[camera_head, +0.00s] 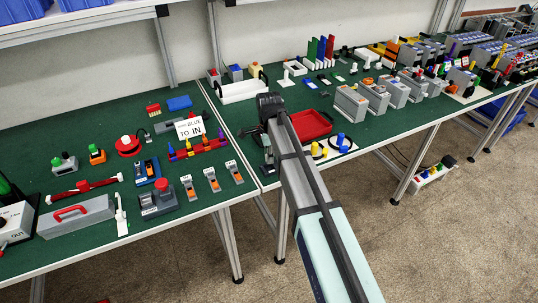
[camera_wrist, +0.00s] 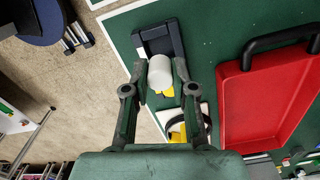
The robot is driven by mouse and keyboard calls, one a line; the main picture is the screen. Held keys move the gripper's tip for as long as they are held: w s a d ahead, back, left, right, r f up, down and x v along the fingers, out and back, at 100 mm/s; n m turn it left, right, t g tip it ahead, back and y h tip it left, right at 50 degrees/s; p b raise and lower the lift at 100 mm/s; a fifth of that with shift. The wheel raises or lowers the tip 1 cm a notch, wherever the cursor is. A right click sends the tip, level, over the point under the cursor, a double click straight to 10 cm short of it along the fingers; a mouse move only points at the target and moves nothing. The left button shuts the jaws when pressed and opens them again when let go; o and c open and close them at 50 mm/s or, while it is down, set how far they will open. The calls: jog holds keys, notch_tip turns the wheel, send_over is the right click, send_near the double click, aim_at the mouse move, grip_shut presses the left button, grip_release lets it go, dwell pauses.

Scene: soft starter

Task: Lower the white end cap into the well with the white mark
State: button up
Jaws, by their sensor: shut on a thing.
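My gripper (camera_wrist: 160,74) is shut on a white cylindrical end cap (camera_wrist: 160,70) in the wrist view. The cap is between the two fingertips, with one finger on each side. A dark block with a recessed middle (camera_wrist: 143,44) lies on the green bench behind the cap in the picture. The cap overlaps its near end, so I cannot tell whether they touch. A yellow piece (camera_wrist: 167,92) shows partly below the cap. In the head view my arm hides much of this spot.
A red tray (camera_wrist: 262,105) with a black handle is to the right in the wrist view. The bench's front edge is close on the left in the wrist view.

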aim_at(276, 166)
jog(key=shift+f+b, duration=0.7)
jog(key=shift+f, duration=1.2)
dwell(1.1)
jog(key=o, duration=0.9)
jog(key=shift+c, duration=0.2)
jog(key=shift+r, duration=0.1)
